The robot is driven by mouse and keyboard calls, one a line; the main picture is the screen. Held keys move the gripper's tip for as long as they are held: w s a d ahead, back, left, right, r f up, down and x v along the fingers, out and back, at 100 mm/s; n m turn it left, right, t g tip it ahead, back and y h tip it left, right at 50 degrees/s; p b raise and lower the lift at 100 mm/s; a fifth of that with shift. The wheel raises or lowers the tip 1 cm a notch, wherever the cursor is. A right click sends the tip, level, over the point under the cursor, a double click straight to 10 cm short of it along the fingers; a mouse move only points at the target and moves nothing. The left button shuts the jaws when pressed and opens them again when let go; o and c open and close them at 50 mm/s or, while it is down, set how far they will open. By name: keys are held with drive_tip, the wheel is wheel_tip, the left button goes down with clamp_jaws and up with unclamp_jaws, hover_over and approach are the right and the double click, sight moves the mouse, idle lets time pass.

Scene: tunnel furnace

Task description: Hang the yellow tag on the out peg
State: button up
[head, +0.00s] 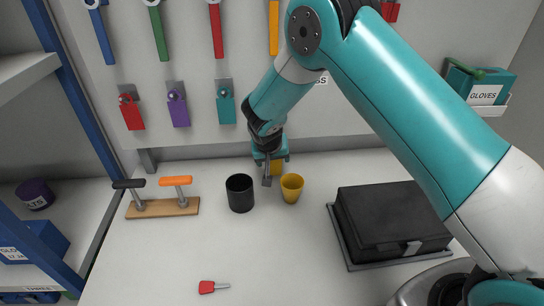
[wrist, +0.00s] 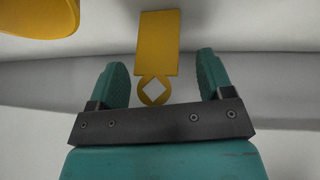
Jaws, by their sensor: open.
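My gripper (head: 270,168) points down near the back of the bench, by the wall panel. In the wrist view its two teal fingers (wrist: 158,72) are open, one on each side of the yellow tag (wrist: 158,45). The tag is a flat plate with a ring end that has a diamond-shaped hole. The ring end lies between the fingers, with a gap on both sides. In the head view only a small part of the tag (head: 277,168) shows beside the gripper. I cannot tell what supports it. I cannot make out the out peg; my arm covers part of the panel.
Red (head: 131,114), purple (head: 178,110) and teal (head: 226,106) tags hang on the panel, below several tools. A black cup (head: 240,194) and a yellow cup (head: 292,188) stand close to my gripper. A black case (head: 390,222) is at right. The front bench is mostly clear.

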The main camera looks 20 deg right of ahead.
drive_tip(key=b+v, duration=0.3)
drive_tip(key=v, duration=0.9)
drive_tip(key=s+a+r+n+g+y, duration=0.1)
drive_tip(key=s+r+n+g+y, duration=0.1)
drive_tip(key=s, duration=1.4)
drive_tip(key=s+a+r+n+g+y, duration=0.1)
drive_tip(key=s+r+n+y, duration=0.3)
drive_tip(key=s, duration=1.2)
wheel_tip(320, 180, up, 6)
drive_tip(key=n+g, duration=0.1)
drive_tip(key=n, duration=0.2)
drive_tip(key=shift+s+f+g+y, duration=0.2)
drive_tip(key=shift+s+g+y, duration=0.1)
drive_tip(key=shift+y, duration=0.1)
